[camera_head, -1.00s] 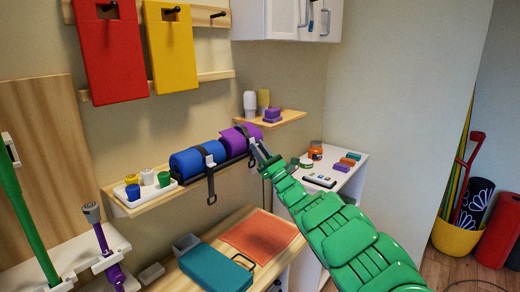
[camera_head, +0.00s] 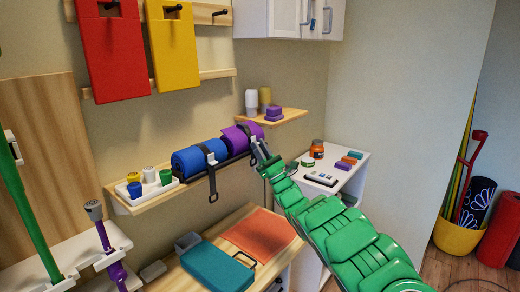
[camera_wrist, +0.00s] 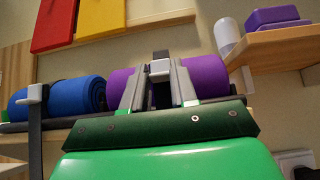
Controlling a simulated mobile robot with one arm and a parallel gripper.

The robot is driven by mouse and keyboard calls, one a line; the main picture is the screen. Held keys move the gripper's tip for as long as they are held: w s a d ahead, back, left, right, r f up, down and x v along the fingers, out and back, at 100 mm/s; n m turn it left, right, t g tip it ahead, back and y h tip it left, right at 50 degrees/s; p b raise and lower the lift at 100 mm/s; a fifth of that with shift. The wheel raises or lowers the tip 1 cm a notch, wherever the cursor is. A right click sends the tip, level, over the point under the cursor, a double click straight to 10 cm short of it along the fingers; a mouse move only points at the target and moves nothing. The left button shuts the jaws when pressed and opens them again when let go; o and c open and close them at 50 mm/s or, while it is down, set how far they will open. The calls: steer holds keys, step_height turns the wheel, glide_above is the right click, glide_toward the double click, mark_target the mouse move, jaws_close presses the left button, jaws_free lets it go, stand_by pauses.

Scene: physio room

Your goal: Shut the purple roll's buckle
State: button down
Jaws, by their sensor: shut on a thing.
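The purple roll (camera_head: 231,138) lies on the wall shelf, right of the blue roll; it also shows in the wrist view (camera_wrist: 205,76). A dark strap (camera_head: 246,134) passes over it. A white buckle piece (camera_wrist: 159,69) sits at its front, between my fingers in the wrist view. My gripper (camera_head: 259,153) is at the roll's front right in the head view, its two grey fingers (camera_wrist: 158,92) either side of the dark strap. It is shut on the strap's end, which the fingers mostly hide. I cannot tell whether the buckle parts touch.
The blue roll (camera_head: 197,157) has its own white buckle piece and a hanging strap (camera_head: 212,186). A tray (camera_head: 150,189) with small pots stands left on the shelf (camera_head: 121,202). A small corner shelf (camera_head: 287,117) holds bottles and purple blocks. A teal case (camera_head: 216,268) lies below.

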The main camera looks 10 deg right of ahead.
steer(key=c, duration=0.9)
jaws_free()
steer(key=shift+f, duration=0.1)
steer(key=shift+v, duration=3.85)
